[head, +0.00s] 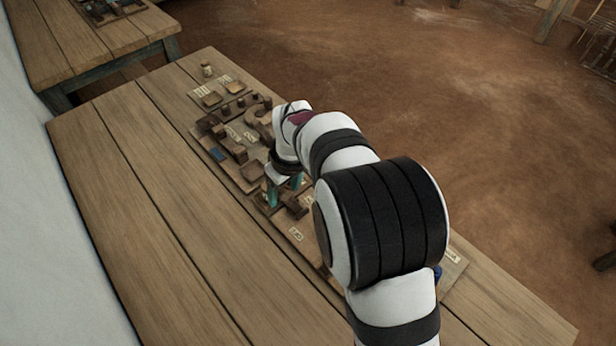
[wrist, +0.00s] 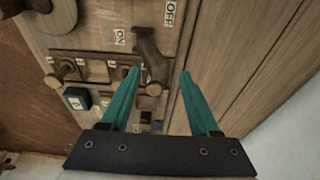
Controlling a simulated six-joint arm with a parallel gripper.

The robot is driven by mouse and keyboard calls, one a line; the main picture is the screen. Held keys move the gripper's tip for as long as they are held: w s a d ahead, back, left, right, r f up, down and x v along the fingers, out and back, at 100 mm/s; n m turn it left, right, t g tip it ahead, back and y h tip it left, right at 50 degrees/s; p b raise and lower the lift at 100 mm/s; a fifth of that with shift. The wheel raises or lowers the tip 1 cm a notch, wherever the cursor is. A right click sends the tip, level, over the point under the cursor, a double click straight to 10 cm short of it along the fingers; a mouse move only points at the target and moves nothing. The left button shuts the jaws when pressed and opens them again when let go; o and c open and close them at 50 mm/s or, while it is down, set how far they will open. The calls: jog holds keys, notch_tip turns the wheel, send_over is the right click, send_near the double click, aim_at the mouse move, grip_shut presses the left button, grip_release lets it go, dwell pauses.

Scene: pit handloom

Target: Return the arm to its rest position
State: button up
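My gripper (wrist: 158,73) shows in the wrist view with two teal fingers spread apart, open. A brown lever or handle (wrist: 152,58) stands beyond and between the fingertips, on a panel with ON and OFF labels; I cannot tell whether the fingers touch it. In the head view my gripper (head: 284,190) is low over the wooden control board (head: 238,178), partly hidden by my wrist. My arm reaches over the table from the lower right.
The board carries several wooden knobs and blocks, with a blue piece (head: 217,154) among them. The wooden table (head: 130,190) is bare at left. A second table (head: 80,45) stands at upper left, a white wall (head: 40,250) at left. Brown floor lies at right.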

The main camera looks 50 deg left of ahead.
jog(key=shift+r, duration=1.5)
jog(key=w+d+r+m, duration=0.3)
jog(key=d, duration=0.3)
jog(key=w+d+r+m, duration=0.2)
jog(key=w+d+r, duration=0.1)
jog(key=d, duration=0.3)
jog(key=s+d+r+m, duration=0.15)
jog(key=d+m, duration=0.25)
jog(key=d, duration=0.5)
jog(key=d+r+m, duration=0.3)
jog(key=d+m, duration=0.1)
jog(key=d, duration=0.5)
jog(key=s+d+f+m, duration=0.2)
jog(key=s+d+m, duration=0.8)
jog(key=s+d, duration=0.2)
jog(key=shift+s+f+m, duration=0.15)
jog(key=shift+s+m, duration=0.15)
jog(key=shift+s, duration=0.15)
